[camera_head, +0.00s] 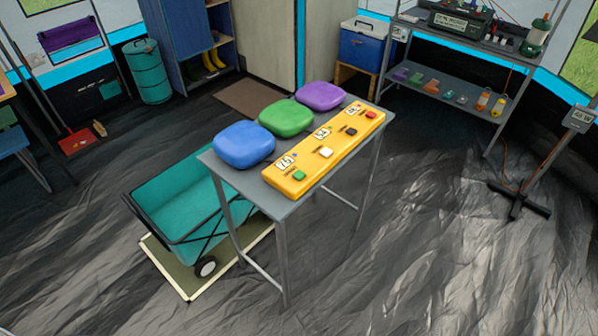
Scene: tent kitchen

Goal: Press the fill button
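A yellow button panel (312,172) lies along the right side of a small grey table (285,207). It carries a green button (299,175), a white button (326,152), a black button (350,131) and a red button (370,115) in a row from near to far. Small white labels or displays sit beside the buttons. The lettering is too small to tell which button is the fill button. Neither of my grippers is in view.
Blue (243,143), green (286,118) and purple (321,96) rounded pads sit on the table's left side. A teal wagon (178,198) stands left of the table. A metal shelf (445,85) stands at the back right. The floor in front and right of the table is clear.

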